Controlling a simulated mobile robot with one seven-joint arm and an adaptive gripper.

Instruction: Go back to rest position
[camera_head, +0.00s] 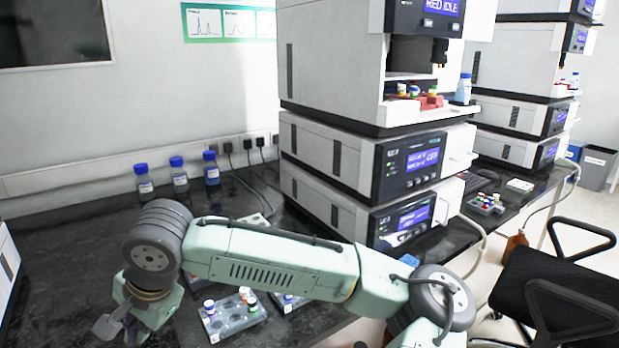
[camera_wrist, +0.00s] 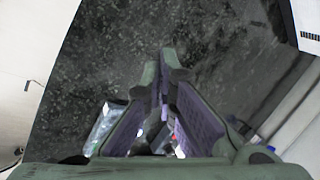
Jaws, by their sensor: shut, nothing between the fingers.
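My gripper (camera_head: 106,326) is at the lower left in the head view, above the dark bench top (camera_head: 60,250). In the wrist view my gripper (camera_wrist: 165,65) has its fingers together at the tips, with nothing held between them. My green and grey arm stretches from the lower right across the front of the bench. A grey vial tray (camera_head: 232,322) with several coloured-cap vials sits just right of my gripper, partly behind the arm. A second tray (camera_head: 287,303) is mostly hidden by the arm.
Three blue-capped bottles (camera_head: 178,176) stand near the wall. A tall instrument stack (camera_head: 340,150) stands right of centre, behind my arm. A black chair (camera_head: 555,285) is at the right. Another vial tray (camera_head: 484,205) lies between the stacks. The bench's left part is mostly clear.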

